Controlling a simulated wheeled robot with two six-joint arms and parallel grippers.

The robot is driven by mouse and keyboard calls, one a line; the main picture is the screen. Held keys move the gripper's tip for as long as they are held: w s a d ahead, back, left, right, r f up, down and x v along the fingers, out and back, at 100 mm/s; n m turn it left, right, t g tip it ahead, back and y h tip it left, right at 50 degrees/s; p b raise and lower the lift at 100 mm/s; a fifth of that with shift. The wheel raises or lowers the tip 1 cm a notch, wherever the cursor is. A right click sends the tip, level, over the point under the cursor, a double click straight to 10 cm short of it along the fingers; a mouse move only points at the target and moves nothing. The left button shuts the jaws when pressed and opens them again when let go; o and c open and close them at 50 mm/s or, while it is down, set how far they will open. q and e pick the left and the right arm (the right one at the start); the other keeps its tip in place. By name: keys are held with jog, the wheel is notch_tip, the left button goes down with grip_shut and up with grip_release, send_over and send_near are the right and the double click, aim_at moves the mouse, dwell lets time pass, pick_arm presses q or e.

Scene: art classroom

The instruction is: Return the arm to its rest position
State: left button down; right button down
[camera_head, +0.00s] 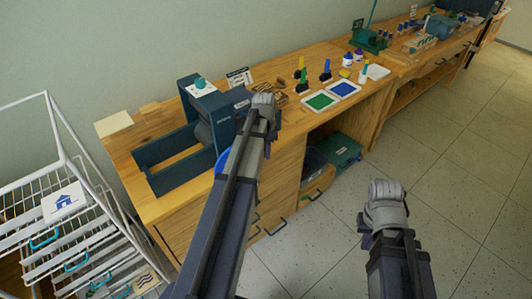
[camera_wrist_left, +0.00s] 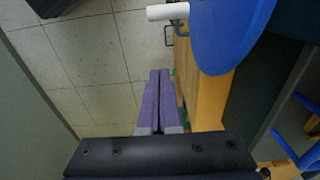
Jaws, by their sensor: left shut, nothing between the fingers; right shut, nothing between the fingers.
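My left arm reaches up the middle of the head view to the front of the wooden bench. Its wrist and gripper (camera_head: 265,104) are in front of the dark blue press, and the fingertips are hard to make out. In the left wrist view, the left gripper's purple fingers (camera_wrist_left: 155,85) are together with nothing between them, with floor tiles and the bench edge behind. My right gripper (camera_head: 385,197) is shut and empty over the open floor at the right, apart from the furniture.
The press (camera_head: 172,158) stands on the bench (camera_head: 150,209). Its blue wheel (camera_wrist_left: 225,35) is close right of the left fingers in the wrist view. Green and blue ink pads (camera_head: 320,100) lie further along. A white wire rack (camera_head: 52,245) stands left. Floor is free at right.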

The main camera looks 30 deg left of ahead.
pick_arm(q)
jog(key=shift+d+r, duration=0.15)
jog(key=shift+r, duration=0.1)
jog(key=s+d, duration=0.8)
jog(key=d, duration=0.6)
jog(key=s+d+y, duration=0.1)
jog(key=s+d, duration=0.8)
jog(key=d, duration=0.5)
jog(key=shift+s+d+n+g, duration=0.2)
jog(key=shift+d+n+g, duration=0.1)
jog(key=shift+g, duration=0.1)
